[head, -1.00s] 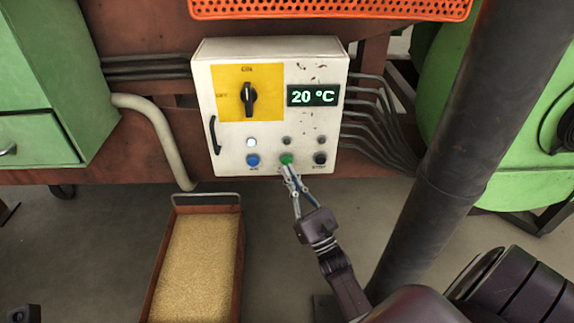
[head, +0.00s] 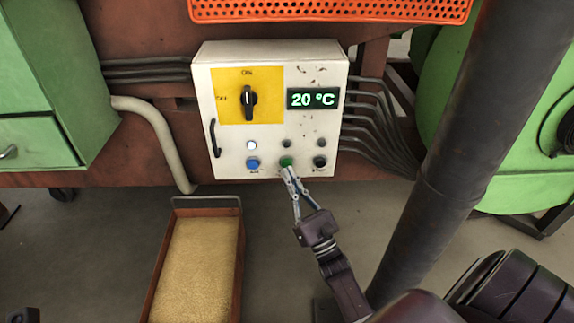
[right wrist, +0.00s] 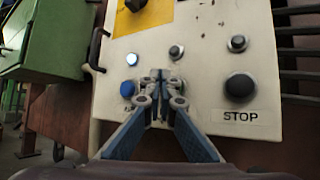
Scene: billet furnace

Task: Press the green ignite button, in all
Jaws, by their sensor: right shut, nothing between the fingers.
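The green ignite button (head: 286,160) is on the lower middle of the white control box (head: 222,130) in the head view, between a blue button (head: 253,163) and a black STOP button (head: 320,161). My right gripper (head: 288,172) is shut and empty, its fingertips at the lower edge of the green button. I cannot tell whether they touch it. In the right wrist view the shut fingertips (right wrist: 160,78) cover the green button's place, and the black STOP button (right wrist: 240,86) is to their right. My left gripper is not clearly in view.
The box has a rotary switch (head: 249,97) on a yellow panel, a lit white lamp (head: 252,144) above the blue button and a display (head: 312,98) reading 20 °C. A tray of golden grains (head: 195,265) is below. A dark pillar (head: 450,150) stands at right.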

